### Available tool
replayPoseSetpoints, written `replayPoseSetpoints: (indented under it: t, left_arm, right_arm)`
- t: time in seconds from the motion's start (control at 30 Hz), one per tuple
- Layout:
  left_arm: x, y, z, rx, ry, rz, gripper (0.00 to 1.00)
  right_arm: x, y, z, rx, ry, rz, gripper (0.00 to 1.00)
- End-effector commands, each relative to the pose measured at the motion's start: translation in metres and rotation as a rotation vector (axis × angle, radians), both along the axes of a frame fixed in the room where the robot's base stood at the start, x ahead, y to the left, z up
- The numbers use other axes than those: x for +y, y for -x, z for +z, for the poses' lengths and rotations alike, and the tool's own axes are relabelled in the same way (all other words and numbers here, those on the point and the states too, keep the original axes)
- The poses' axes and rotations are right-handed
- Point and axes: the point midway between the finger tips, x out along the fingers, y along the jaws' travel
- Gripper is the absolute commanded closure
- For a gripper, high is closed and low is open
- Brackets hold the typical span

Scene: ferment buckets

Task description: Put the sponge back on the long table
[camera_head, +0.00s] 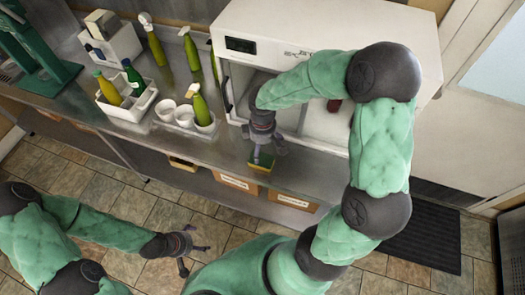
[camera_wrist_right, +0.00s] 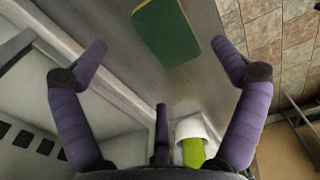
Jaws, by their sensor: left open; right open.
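The sponge (camera_head: 262,160), green on top with a yellow edge, lies on the front edge area of the long steel table (camera_head: 225,148). In the right wrist view the sponge (camera_wrist_right: 166,32) shows beyond the fingertips, apart from them. My right gripper (camera_head: 263,145) is open just above the sponge in the head view, and its purple fingers (camera_wrist_right: 155,75) are spread and empty in the wrist view. My left gripper (camera_head: 190,250) is open and empty over the tiled floor, in front of the table.
A white machine (camera_head: 310,30) with an open front stands right behind the right gripper. Labelled boxes (camera_head: 235,182) sit below the tabletop.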

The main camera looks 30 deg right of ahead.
Motion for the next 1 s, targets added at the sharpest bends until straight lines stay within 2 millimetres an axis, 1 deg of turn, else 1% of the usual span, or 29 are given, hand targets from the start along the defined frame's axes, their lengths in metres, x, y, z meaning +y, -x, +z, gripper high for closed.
replayPoseSetpoints:
  t: [0.03, 0.1, 0.2, 0.33, 0.5, 1.0]
  left_arm:
    - [0.0, 0.0, 0.004, 0.0, 0.0, 0.0, 0.11]
    - [0.0, 0.0, 0.007, 0.0, 0.0, 0.0, 0.11]
    - [0.0, 0.0, 0.009, 0.0, 0.0, 0.0, 0.11]
    - [0.0, 0.0, 0.011, 0.0, 0.0, 0.0, 0.11]
    - [0.0, 0.0, 0.011, 0.0, 0.0, 0.0, 0.11]
    - [0.0, 0.0, 0.011, 0.0, 0.0, 0.0, 0.11]
  right_arm:
    - [0.0, 0.0, 0.013, -0.003, 0.0, 0.001, 0.04]
    - [0.0, -0.001, 0.025, -0.003, 0.0, 0.0, 0.04]
    - [0.0, 0.0, 0.038, -0.002, -0.001, 0.001, 0.04]
    - [0.0, 0.0, 0.049, 0.0, 0.0, 0.001, 0.04]
    - [0.0, 0.0, 0.053, 0.001, 0.0, 0.001, 0.04]
    - [0.0, 0.0, 0.053, 0.001, 0.0, 0.001, 0.04]
